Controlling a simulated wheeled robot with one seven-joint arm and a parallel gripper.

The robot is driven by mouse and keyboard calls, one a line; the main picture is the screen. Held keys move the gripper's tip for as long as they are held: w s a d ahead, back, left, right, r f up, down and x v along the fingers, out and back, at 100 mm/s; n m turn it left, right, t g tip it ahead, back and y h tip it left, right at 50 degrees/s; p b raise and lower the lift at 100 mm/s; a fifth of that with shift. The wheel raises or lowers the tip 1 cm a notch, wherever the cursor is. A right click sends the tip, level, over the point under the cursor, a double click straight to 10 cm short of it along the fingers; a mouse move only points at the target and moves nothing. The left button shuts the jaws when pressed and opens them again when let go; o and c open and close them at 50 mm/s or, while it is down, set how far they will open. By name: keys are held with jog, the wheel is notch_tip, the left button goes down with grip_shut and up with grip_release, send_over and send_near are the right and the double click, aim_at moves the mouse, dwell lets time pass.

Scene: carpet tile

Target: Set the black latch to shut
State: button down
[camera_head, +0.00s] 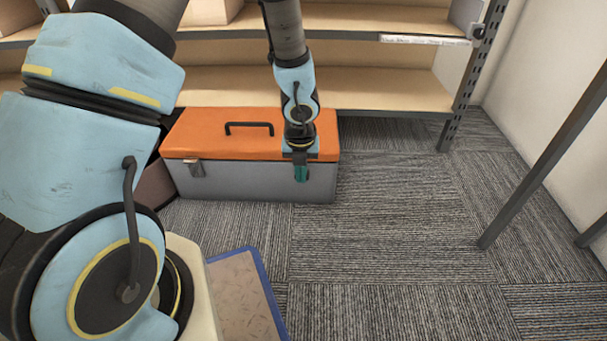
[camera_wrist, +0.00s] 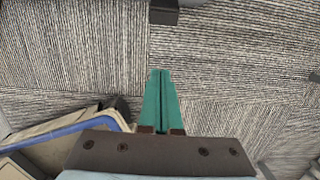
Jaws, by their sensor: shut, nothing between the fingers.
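A toolbox with an orange lid (camera_head: 205,138) and grey body (camera_head: 235,183) stands on the carpet against the shelf in the head view. Its lid looks closed. A dark grey latch (camera_head: 195,168) shows at the front left. My gripper (camera_head: 301,173) points down at the front right of the box, hiding the part behind it. In the wrist view its teal fingers (camera_wrist: 160,73) are together, with nothing between them. A black block-like part (camera_wrist: 165,12), possibly the black latch, juts in at the top edge, apart from the fingertips. Its exact position cannot be told.
A wooden shelf unit (camera_head: 385,90) with dark metal posts stands behind the box. Another dark post (camera_head: 540,165) stands at the right. The carpet (camera_head: 390,220) in front and right of the box is clear.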

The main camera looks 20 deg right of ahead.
notch_tip(320, 180, down, 9)
jog(key=w+b, duration=0.1)
jog(key=b, duration=0.5)
jog(key=shift+w+d+r+p, duration=0.3)
jog(key=shift+w+d+r, duration=0.2)
jog(key=shift+w+r, duration=0.25)
jog(key=shift+w+d+r+p, duration=0.3)
jog(key=shift+w+d+r, duration=0.25)
jog(key=shift+w, duration=0.3)
jog(key=shift+w+r+p, duration=0.15)
jog(key=shift+r+p, duration=0.25)
jog(key=shift+p, duration=1.2)
jog(key=shift+f, duration=0.1)
